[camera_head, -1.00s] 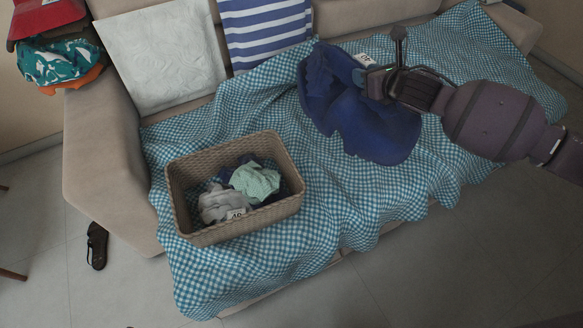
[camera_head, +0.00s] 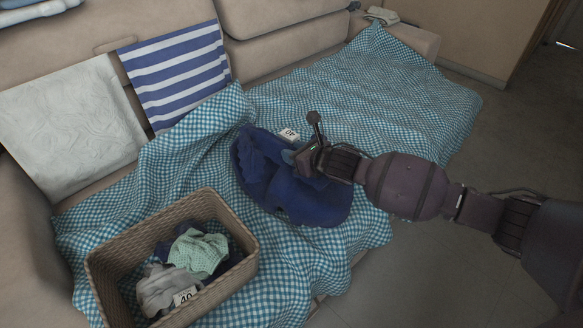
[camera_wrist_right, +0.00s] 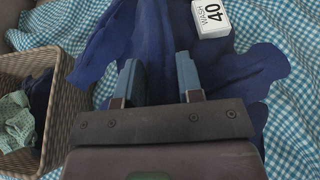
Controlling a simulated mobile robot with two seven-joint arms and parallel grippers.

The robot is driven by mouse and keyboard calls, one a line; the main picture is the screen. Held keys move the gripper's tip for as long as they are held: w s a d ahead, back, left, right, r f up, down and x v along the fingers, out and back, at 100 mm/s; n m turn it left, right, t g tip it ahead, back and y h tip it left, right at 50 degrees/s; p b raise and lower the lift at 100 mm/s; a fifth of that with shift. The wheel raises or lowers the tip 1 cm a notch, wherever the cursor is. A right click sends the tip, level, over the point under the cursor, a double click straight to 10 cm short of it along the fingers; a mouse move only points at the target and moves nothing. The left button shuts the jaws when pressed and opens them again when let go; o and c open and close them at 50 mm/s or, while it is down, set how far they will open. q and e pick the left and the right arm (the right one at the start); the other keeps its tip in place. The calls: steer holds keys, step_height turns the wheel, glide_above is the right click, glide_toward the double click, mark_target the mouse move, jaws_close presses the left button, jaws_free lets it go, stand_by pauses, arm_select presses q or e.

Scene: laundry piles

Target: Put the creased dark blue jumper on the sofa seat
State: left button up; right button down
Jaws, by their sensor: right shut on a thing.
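The creased dark blue jumper (camera_head: 310,200) lies bunched on the checked blue-and-white throw (camera_head: 345,108) over the sofa seat. My right gripper (camera_head: 303,160) is shut on the jumper's upper right part, close above the seat. In the right wrist view, the jumper (camera_wrist_right: 112,50) spreads beneath and beyond the fingers of my right gripper (camera_wrist_right: 158,78), with cloth between them. A white label marked 40 WASH (camera_wrist_right: 211,18) lies at the jumper's far edge. It also shows in the head view (camera_head: 289,134). My left gripper is out of view.
A wicker basket (camera_head: 222,290) with grey, mint and dark clothes stands on the throw, left of the jumper. A striped cushion (camera_head: 178,75) and a white cushion (camera_head: 68,125) lean on the backrest. The throw at the right end is clear.

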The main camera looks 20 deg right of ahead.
steer(key=shift+f, duration=0.35)
arm_select(q)
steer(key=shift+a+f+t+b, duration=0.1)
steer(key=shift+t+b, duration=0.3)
steer(key=shift+b, duration=0.45)
arm_select(e)
step_height(320, 180, down, 4)
steer(key=shift+f, duration=0.1)
steer(key=c, duration=0.8)
jaws_free()
